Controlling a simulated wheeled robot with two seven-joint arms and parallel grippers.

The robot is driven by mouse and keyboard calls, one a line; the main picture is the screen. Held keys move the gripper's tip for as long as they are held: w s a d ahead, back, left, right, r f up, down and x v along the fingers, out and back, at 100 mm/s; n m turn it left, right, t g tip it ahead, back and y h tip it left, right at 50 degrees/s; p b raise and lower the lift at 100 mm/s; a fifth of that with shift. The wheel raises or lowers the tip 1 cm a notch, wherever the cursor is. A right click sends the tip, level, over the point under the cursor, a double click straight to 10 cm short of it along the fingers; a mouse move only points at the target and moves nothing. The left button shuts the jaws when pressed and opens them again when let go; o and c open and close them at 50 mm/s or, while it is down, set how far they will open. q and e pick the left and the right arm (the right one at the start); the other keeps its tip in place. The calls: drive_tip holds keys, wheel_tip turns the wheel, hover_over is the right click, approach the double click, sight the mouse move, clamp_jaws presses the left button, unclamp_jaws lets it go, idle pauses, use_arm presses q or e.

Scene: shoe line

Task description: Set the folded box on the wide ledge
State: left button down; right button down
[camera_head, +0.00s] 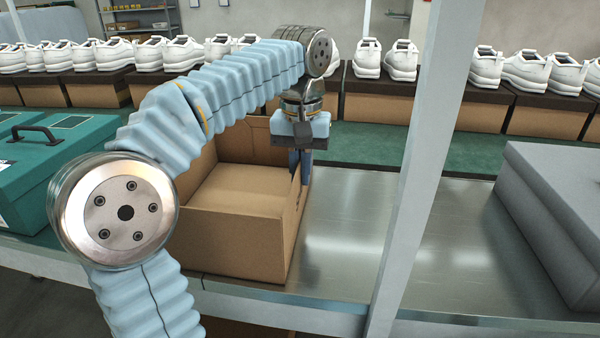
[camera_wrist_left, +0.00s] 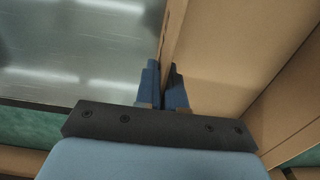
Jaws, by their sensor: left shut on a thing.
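The folded box (camera_head: 238,235) is open-topped brown cardboard and stands upright on the shiny metal ledge (camera_head: 345,225), at its left part. My left gripper (camera_head: 299,168) reaches down over the box's right wall. In the left wrist view its blue fingers (camera_wrist_left: 163,88) are shut on the wall of the box (camera_wrist_left: 225,60), one finger on each side. The bare metal ledge (camera_wrist_left: 70,60) shows left of that wall. My left arm hides the back left of the box. My right gripper is in neither view.
A grey upright post (camera_head: 428,150) stands at the ledge's front. A grey case (camera_head: 560,205) sits at the right, and a teal toolbox (camera_head: 45,165) at the left. White shoes on brown boxes line the back. Metal between box and grey case is clear.

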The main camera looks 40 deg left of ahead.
use_arm(q)
drive_tip(key=shift+f, duration=0.1)
drive_tip(key=c, duration=1.2)
unclamp_jaws()
drive_tip(key=shift+c, duration=0.2)
wheel_tip(320, 180, up, 8)
drive_tip(key=p, duration=0.3)
drive_tip(key=shift+f, duration=0.1)
